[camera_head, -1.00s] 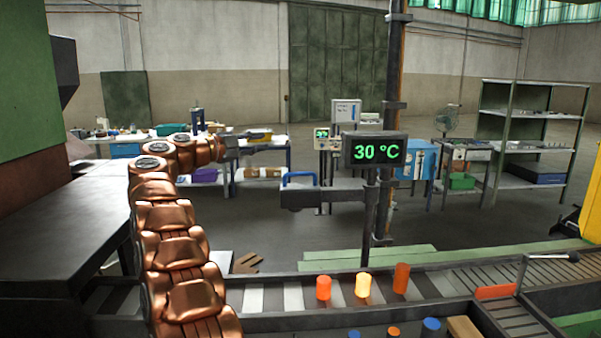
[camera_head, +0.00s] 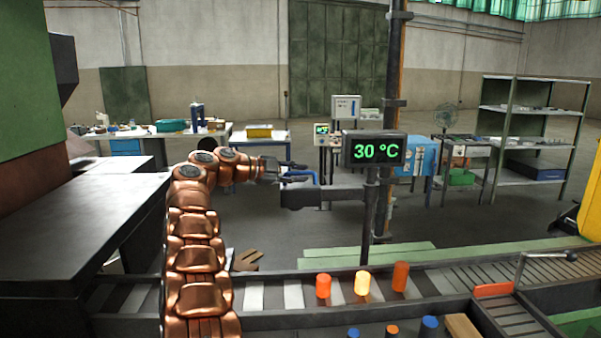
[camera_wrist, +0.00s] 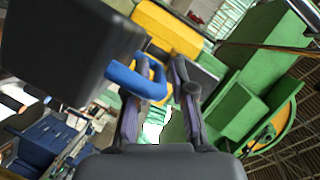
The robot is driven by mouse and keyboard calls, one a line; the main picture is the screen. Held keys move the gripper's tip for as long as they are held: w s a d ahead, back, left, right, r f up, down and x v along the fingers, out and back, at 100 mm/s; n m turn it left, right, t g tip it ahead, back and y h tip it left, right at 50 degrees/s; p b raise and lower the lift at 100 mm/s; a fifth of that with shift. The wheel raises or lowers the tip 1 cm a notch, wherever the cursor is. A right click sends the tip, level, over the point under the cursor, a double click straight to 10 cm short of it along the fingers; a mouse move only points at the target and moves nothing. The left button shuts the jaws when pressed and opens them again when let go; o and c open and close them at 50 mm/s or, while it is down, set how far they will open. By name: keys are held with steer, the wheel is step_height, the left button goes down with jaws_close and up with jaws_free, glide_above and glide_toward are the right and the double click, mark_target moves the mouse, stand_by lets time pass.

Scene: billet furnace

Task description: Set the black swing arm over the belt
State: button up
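The black swing arm (camera_head: 345,193) reaches left from the post, under the 30 °C display. Its dark end block carries a blue handle (camera_head: 311,173). In the wrist view the dark block (camera_wrist: 55,45) fills the upper left, and the blue handle (camera_wrist: 140,80) juts out from it. My gripper (camera_head: 299,173) is at the handle, coming from the left. In the wrist view its two fingers (camera_wrist: 160,75) are apart, with the handle's loop at and between their tips. I cannot tell whether they touch it. The belt (camera_head: 265,294) runs across below, in front of the swing arm.
Several orange and yellow billets stand on the belt, one of them glowing yellow (camera_head: 362,283). The display (camera_head: 374,149) hangs on the post (camera_head: 371,215) just right of the handle. A dark bench (camera_head: 70,225) stands at left. Floor behind the belt is mostly open.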

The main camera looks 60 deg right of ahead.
steer(key=shift+s+d+f, duration=0.1)
steer(key=shift+s+d, duration=0.05)
steer(key=shift+d, duration=0.05)
steer(key=shift+c, duration=0.2)
jaws_close()
stand_by(0.4)
